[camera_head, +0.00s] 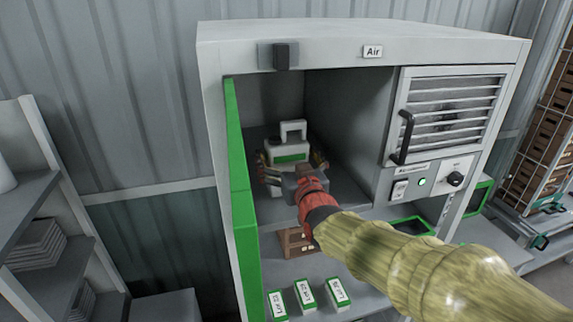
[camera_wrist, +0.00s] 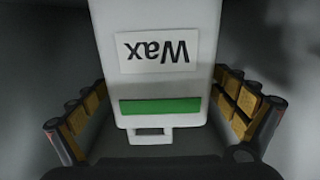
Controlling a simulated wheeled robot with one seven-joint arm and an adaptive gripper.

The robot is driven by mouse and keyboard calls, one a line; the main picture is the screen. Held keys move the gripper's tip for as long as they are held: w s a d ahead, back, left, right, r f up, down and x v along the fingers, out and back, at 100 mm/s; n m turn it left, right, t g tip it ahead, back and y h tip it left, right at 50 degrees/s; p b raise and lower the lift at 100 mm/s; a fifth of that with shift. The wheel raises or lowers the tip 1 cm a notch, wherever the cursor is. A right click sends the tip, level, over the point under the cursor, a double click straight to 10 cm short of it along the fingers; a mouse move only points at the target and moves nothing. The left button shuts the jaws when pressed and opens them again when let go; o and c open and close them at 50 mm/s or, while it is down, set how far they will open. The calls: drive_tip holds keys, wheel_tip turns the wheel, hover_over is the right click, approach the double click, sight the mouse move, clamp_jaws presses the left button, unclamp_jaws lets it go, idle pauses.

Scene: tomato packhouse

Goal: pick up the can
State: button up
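The can (camera_head: 290,147) is white with a top handle and a green band, and stands upright inside the open left bay of the cabinet. In the wrist view the can (camera_wrist: 155,18) fills the middle, with a "Wax" label upside down and its handle toward the bottom. My gripper (camera_head: 291,164) is in the bay in front of the can, and its wrist hides part of the can's lower body. My gripper (camera_wrist: 160,90) is open, with one padded finger on each side of the can. Gaps show between the fingers and the can.
The cabinet (camera_head: 300,36) has a green-edged left wall (camera_head: 240,190) close to my gripper and a divider on the right. A louvred door (camera_head: 455,110) is shut. Below are a brown crate (camera_head: 295,243) and several labelled boxes (camera_head: 305,294). A shelf rack (camera_head: 40,200) stands at left.

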drive_tip(key=c, duration=2)
drive_tip(key=shift+r, duration=0.25)
